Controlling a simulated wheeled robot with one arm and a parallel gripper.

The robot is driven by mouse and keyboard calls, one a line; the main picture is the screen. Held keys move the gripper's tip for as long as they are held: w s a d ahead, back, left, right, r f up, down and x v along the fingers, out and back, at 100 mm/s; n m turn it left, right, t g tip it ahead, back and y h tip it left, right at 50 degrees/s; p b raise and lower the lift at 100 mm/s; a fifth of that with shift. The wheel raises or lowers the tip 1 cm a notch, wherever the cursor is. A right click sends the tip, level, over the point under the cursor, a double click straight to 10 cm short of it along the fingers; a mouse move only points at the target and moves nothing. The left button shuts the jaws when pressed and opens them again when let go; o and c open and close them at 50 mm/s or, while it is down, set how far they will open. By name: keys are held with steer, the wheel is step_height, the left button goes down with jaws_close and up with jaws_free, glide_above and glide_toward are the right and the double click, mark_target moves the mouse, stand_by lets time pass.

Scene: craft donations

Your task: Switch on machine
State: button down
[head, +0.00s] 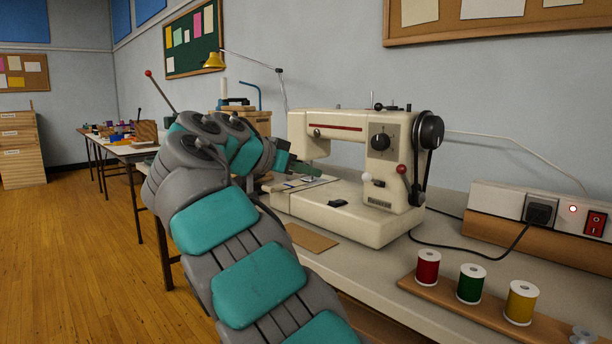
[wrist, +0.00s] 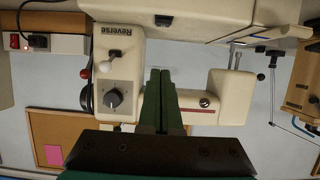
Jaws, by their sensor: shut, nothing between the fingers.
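A cream sewing machine (head: 345,215) stands on the table; it shows upside down in the wrist view (wrist: 215,118). Its front has a black dial (head: 380,142), a lever with a white knob (head: 367,180) and a plate reading "Reverse" (wrist: 112,30). A red-balled lever (head: 402,170) is on its right side, by the black handwheel (head: 430,131). A small black part (head: 338,203) sits on the base. My gripper (head: 314,169) is shut and empty in front of the machine, left of the dial and white knob. In the wrist view its green fingers (wrist: 160,72) appear beside the dial.
A power strip (head: 500,202) with a black plug, a lit red light (head: 572,209) and a red rocker switch (head: 594,223) is at right. A rack (head: 455,304) of red, green and yellow spools stands in front.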

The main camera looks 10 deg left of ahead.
glide_above(338, 202)
steer(key=s+a, duration=0.1)
steer(key=a, duration=0.1)
step_height(338, 202, down, 3)
steer(key=shift+s+a+f, duration=0.1)
steer(key=shift+s+f, duration=0.15)
steer(key=shift+f, duration=0.6)
steer(key=shift+s+a+f, duration=0.1)
steer(key=shift+s+f, duration=0.1)
steer(key=shift+f, duration=0.65)
